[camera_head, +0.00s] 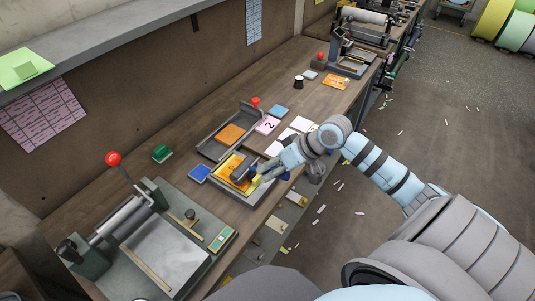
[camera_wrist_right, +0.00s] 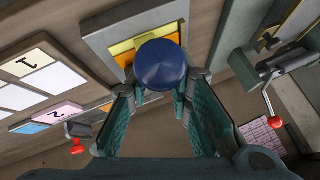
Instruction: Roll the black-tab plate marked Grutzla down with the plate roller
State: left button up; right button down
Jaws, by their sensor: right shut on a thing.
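My right gripper (camera_head: 262,174) is over a grey-framed tray (camera_head: 257,196) near the table's front edge. It is shut on the plate roller (camera_head: 241,175), a dark cylinder whose round blue end (camera_wrist_right: 161,63) shows between the fingers (camera_wrist_right: 160,88) in the right wrist view. A yellow-orange plate (camera_head: 228,165) lies in the tray below the roller, and it also shows in the right wrist view (camera_wrist_right: 123,48). I cannot tell whether the roller touches it. The roller and gripper hide part of the plate. No black tab or Grutzla marking is readable. My left gripper is out of view.
A second tray (camera_head: 211,150) behind holds an orange plate (camera_head: 230,133). A pink card marked 2 (camera_head: 267,125) and white cards lie right. A press with a red-knobbed lever (camera_head: 113,158) fills the near left.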

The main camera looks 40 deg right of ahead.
jog(key=shift+w+a, duration=0.3)
jog(key=shift+w, duration=0.6)
jog(key=shift+w+a+f+b, duration=0.15)
jog(key=shift+w+a, duration=0.25)
jog(key=shift+w, duration=0.55)
jog(key=shift+w+a+r+b, duration=0.1)
jog(key=shift+w+a+b, duration=0.2)
jog(key=shift+w, duration=0.65)
jog(key=shift+s+d+p, duration=0.3)
jog(key=shift+s+p, duration=0.6)
jog(key=shift+p, duration=0.05)
jog(key=shift+s+d+p, duration=0.3)
jog(key=shift+s+p, duration=0.55)
jog(key=shift+p, duration=0.1)
jog(key=shift+s+d+p, duration=0.35)
jog(key=shift+s+p, duration=0.3)
jog(key=shift+s, duration=0.45)
jog(key=shift+r+p, duration=0.35)
jog(key=shift+p, duration=0.05)
notch_tip(320, 180, up, 2)
jog(key=p, duration=0.2)
jog(key=shift+w+r+p, duration=0.1)
jog(key=shift+r+p, duration=0.1)
jog(key=shift+p, duration=0.2)
jog(key=shift+r+b, duration=0.45)
jog(key=shift+r, duration=1.5)
